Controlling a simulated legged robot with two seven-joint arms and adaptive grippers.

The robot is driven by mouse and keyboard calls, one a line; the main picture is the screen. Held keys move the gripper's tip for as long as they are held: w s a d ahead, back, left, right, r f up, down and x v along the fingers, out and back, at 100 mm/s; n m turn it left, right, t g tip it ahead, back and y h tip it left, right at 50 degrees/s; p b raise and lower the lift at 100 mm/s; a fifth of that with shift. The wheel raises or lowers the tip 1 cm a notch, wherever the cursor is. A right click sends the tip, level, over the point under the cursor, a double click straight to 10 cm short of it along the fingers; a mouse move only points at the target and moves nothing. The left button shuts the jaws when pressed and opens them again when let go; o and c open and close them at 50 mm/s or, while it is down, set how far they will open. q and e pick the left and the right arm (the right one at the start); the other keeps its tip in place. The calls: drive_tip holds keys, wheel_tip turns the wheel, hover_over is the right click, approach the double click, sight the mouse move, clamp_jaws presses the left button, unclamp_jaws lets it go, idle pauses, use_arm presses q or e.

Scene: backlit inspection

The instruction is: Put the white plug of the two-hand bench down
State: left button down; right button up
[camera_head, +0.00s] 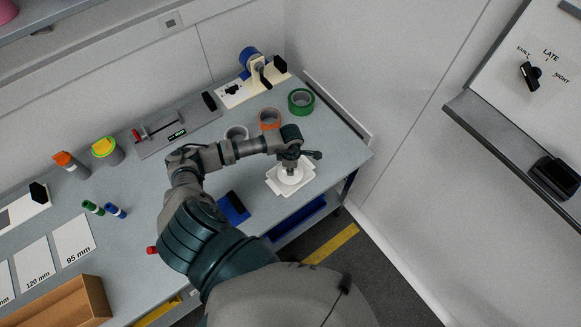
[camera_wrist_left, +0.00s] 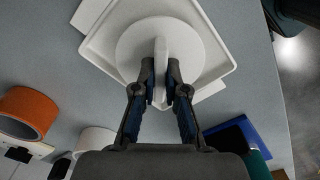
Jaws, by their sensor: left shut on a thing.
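The white plug (camera_wrist_left: 134,47) is a round white disc with an upright fin-shaped grip, seen from above in the left wrist view. My left gripper (camera_wrist_left: 160,84) is shut on the fin, one finger on each side. The plug also shows in the head view (camera_head: 290,177), partly hidden under my gripper (camera_head: 291,166). A shallow white tray (camera_wrist_left: 222,72) with a raised rim lies directly below the plug, near the bench's right end (camera_head: 299,189). I cannot tell whether the plug touches the tray floor. My right gripper is not in view.
Green (camera_head: 301,101), orange (camera_head: 268,115) and white (camera_head: 236,132) tape rolls stand behind the tray on the grey bench (camera_head: 340,147). A dark blue block (camera_head: 233,208) lies left of the tray. Two markers (camera_head: 104,209) lie further left. The bench ends just right of the tray.

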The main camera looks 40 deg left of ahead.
use_arm(q)
drive_tip(key=c, duration=1.2)
unclamp_jaws()
drive_tip(key=shift+r, duration=0.1)
wheel_tip(320, 180, up, 12)
drive_tip(key=b, duration=0.1)
drive_tip(key=shift+b, duration=0.35)
